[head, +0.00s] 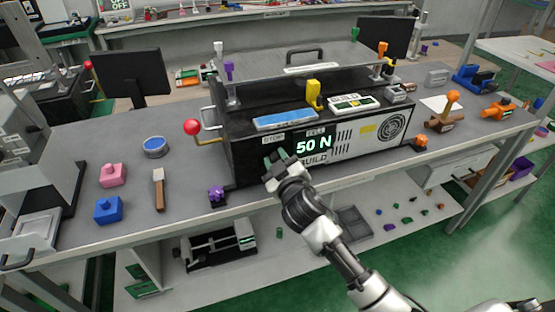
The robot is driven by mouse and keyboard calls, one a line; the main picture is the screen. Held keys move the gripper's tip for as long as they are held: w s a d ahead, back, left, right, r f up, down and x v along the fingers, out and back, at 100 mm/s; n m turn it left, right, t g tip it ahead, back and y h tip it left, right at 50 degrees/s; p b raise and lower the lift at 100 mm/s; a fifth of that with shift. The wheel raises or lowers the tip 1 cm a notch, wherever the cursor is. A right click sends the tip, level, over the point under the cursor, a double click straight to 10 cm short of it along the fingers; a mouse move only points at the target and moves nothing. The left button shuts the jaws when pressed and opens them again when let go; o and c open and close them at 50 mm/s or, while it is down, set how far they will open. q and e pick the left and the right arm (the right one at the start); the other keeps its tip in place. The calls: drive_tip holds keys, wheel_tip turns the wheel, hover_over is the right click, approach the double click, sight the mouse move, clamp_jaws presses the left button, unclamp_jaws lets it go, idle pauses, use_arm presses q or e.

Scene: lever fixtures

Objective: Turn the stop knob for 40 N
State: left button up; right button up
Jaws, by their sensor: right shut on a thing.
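The black machine (240,158) on the bench has a STOP label (273,138) on its front. Beside it, a display (313,145) reads 50 N in green. My right gripper (276,160) reaches up from the lower right to the front, just below the STOP label. Its green-tipped fingers are shut on the stop knob, which they hide almost fully. The knob's angle cannot be made out. My left gripper is not in view.
A red ball lever (192,127) sticks out at the machine's left side. A purple knob (216,193) stands near its left front corner. A pink block (112,175), a blue block (108,210) and a brush-like tool (158,190) lie on the left bench.

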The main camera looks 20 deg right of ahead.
drive_tip(key=o, duration=0.9)
drive_tip(key=shift+s, duration=0.1)
drive_tip(key=s+b, duration=0.1)
drive_tip(key=s, duration=0.9)
drive_tip(key=shift+s+d, duration=0.15)
drive_tip(key=shift+s, duration=0.15)
